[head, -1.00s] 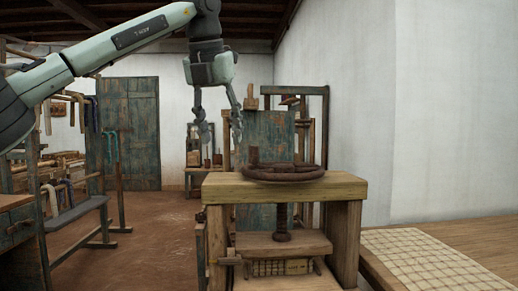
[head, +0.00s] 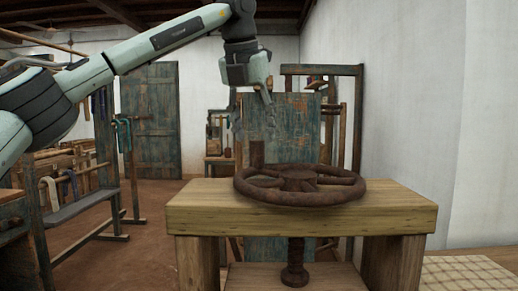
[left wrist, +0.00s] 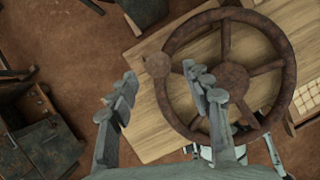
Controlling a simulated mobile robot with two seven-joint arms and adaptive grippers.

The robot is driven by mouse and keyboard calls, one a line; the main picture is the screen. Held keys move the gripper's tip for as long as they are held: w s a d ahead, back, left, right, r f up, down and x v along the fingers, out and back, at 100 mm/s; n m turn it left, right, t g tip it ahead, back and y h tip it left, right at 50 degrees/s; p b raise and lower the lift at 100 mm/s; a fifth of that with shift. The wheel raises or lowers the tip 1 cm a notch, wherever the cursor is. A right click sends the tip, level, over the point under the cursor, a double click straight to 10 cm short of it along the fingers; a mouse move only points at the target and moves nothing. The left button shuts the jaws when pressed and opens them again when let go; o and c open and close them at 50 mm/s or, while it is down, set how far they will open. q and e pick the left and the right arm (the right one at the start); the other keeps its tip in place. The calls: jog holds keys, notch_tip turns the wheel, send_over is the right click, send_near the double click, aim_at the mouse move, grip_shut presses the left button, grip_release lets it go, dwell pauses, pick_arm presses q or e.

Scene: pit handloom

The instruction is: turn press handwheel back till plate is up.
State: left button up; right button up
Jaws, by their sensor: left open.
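The press handwheel (head: 299,186) is a rusty brown spoked wheel lying flat above the pale wooden press top (head: 400,207). An upright knob (head: 257,154) stands on its left rim. The wheel also shows in the left wrist view (left wrist: 228,75), with the knob (left wrist: 157,65) at its left. The dark press screw (head: 295,262) runs down below the top. My left gripper (head: 254,118) hangs open and empty above the wheel's left side, pointing down. In the left wrist view its fingers (left wrist: 160,85) are spread, with the knob between and beyond their tips.
A worn blue-green wooden panel (head: 285,115) and frame stand behind the press. A bench and racks (head: 75,205) stand at the left, with open brown floor between. A white wall is at the right, with a gridded pale mat (head: 465,277) low beside it.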

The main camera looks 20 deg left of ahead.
aim_at(257, 149)
pick_arm(q)
jog(key=shift+x, duration=2.65)
grip_shut()
